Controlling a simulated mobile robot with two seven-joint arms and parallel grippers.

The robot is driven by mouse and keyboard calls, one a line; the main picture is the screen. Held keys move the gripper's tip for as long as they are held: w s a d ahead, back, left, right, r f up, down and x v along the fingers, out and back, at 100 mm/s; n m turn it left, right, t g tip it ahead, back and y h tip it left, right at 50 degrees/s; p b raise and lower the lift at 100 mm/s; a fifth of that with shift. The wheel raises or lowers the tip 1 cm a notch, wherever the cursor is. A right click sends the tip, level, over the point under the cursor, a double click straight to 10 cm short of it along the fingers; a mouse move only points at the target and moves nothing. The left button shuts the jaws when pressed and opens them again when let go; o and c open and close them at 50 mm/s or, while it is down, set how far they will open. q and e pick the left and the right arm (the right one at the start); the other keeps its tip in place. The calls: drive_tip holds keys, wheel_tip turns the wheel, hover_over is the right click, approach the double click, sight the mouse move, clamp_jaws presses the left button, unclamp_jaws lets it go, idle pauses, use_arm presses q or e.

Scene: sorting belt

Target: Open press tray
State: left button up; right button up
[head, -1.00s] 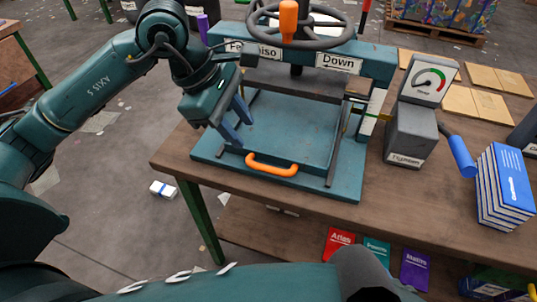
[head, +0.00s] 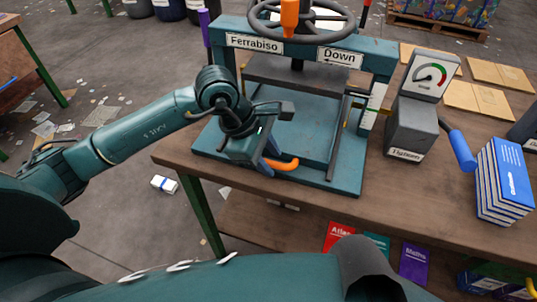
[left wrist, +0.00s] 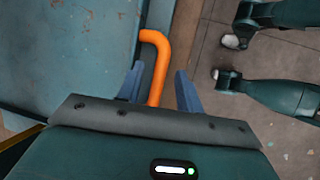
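The press tray (head: 312,132) is a flat teal plate low in the press, between dark side rails. Its orange handle (head: 284,165) is at the front edge, partly hidden by my left gripper (head: 268,158). In the left wrist view, the blue fingers of my left gripper (left wrist: 158,85) are apart, one on each side of the orange handle (left wrist: 160,62). A gap shows on both sides of the bar, so the fingers are not closed on it. The tray (left wrist: 70,55) fills the left of that view. My right gripper is not in view.
The press frame (head: 225,42) carries a handwheel (head: 345,18) with an orange knob. A grey gauge box (head: 410,130) and a stack of blue books (head: 503,185) stand to the right on the wooden table (head: 400,190). Floor in front of the table is mostly open.

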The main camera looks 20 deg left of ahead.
use_arm(q)
drive_tip(key=shift+c, duration=0.5)
clamp_jaws()
